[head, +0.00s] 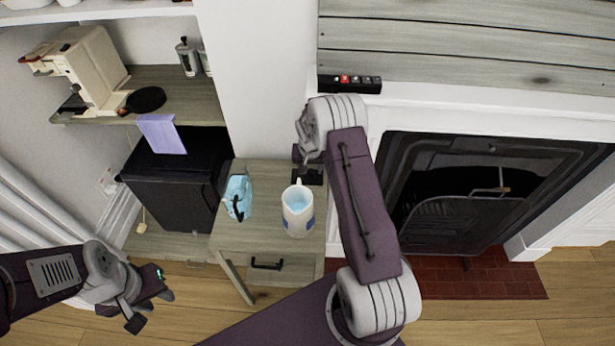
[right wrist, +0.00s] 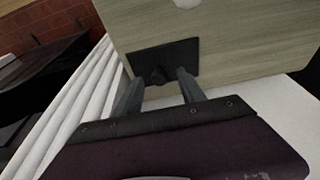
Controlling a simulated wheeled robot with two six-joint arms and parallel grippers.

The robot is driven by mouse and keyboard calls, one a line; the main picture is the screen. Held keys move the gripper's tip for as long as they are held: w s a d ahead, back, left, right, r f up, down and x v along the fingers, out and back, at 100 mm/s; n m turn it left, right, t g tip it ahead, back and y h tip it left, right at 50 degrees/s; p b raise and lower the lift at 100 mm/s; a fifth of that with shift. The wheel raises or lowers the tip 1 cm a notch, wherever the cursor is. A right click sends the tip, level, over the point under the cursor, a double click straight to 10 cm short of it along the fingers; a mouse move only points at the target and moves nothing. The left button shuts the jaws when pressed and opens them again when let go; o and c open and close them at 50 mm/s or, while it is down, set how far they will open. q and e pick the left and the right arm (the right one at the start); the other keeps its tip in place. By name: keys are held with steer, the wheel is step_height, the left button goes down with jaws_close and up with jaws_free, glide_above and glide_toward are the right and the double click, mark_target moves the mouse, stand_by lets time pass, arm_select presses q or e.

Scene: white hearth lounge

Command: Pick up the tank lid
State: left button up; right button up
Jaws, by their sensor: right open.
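The tank lid (right wrist: 150,58) appears to be the flat black square with a small raised knob, lying on the light wooden side table (right wrist: 230,50) in the right wrist view. In the head view it shows as a dark patch (head: 312,177) at the table's back right corner. My right gripper (right wrist: 160,88) is open, its two fingers apart and pointing at the lid near the knob, with nothing between them. In the head view my right arm hides most of that gripper. My left gripper (head: 150,306) is open and empty, low on the left, away from the table.
On the table, a white jug (head: 297,224) with light blue contents stands close in front of the lid. A light blue bag-like item (head: 238,192) lies to the left. A fireplace (head: 455,200) is on the right; a shelf with a cream coffee machine (head: 95,68) is at the left.

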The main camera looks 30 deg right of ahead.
steer(key=shift+d+f, duration=0.1)
steer(key=shift+f, duration=0.15)
jaws_close()
steer(key=shift+r, duration=0.3)
